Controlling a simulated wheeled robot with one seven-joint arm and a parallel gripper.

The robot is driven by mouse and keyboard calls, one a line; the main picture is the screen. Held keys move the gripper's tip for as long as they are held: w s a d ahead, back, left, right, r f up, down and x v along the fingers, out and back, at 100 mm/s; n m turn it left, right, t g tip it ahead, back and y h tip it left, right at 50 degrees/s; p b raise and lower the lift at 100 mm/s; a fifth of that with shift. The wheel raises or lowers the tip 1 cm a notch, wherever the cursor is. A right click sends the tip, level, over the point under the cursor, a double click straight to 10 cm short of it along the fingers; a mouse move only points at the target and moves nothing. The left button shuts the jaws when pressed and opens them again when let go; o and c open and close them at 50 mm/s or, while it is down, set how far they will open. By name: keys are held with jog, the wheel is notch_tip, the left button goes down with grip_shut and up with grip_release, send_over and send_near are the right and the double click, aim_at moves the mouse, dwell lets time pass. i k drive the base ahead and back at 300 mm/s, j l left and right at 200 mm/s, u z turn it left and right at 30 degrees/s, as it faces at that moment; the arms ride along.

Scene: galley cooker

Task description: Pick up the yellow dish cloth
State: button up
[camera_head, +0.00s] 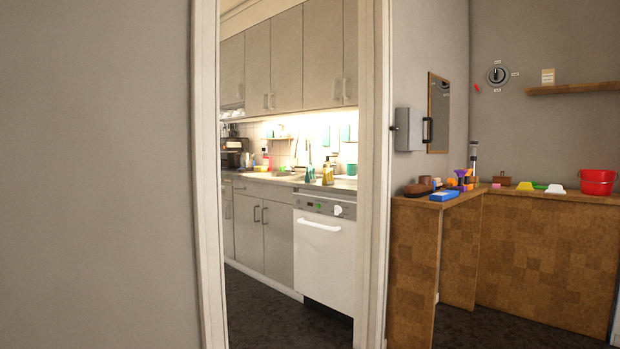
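I cannot make out the yellow dish cloth for certain. A small, flat yellow patch (260,169) lies on the kitchen counter (345,183) beyond the doorway, by a red bottle (266,157). It is too small to tell whether it is cloth. A yellow-green bottle shape (327,175) stands nearer on the same counter. Another small yellow thing (525,186) sits on the brown worktop at the right, and it looks like a solid block or cup. My gripper is not in view.
A doorway with a pale frame (207,180) opens onto the kitchen, with grey wall (95,170) to its left. Inside are a white dishwasher (323,255) and clear dark floor (265,310). A brown worktop unit (545,245) with a red bucket (597,182) fills the right.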

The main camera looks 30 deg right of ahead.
aim_at(328, 178)
jog(key=i+l+z, duration=0.3)
jog(key=i, duration=0.35)
jog(key=i+l+z, duration=0.25)
jog(key=i, duration=0.4)
jog(key=i+l+z, duration=0.15)
jog(key=i+z, duration=0.15)
jog(key=i, duration=0.4)
jog(key=i+j+u, duration=0.15)
jog(key=i+u, duration=0.25)
jog(key=i, duration=0.3)
jog(key=i+u, duration=0.45)
jog(key=i, duration=0.25)
jog(key=i+l+u, duration=0.4)
jog(key=i, duration=0.25)
jog(key=i+j+z, duration=0.1)
jog(key=i+z, duration=0.15)
jog(key=i, duration=0.25)
jog(key=i+j+z, duration=0.25)
jog(key=i, duration=0.2)
jog(key=i+j+z, duration=0.3)
jog(key=i, duration=0.2)
jog(key=i+j+z, duration=0.35)
jog(key=i+z, duration=0.15)
jog(key=i+j+z, duration=0.5)
jog(key=k+z, duration=0.1)
jog(key=z, duration=1.7)
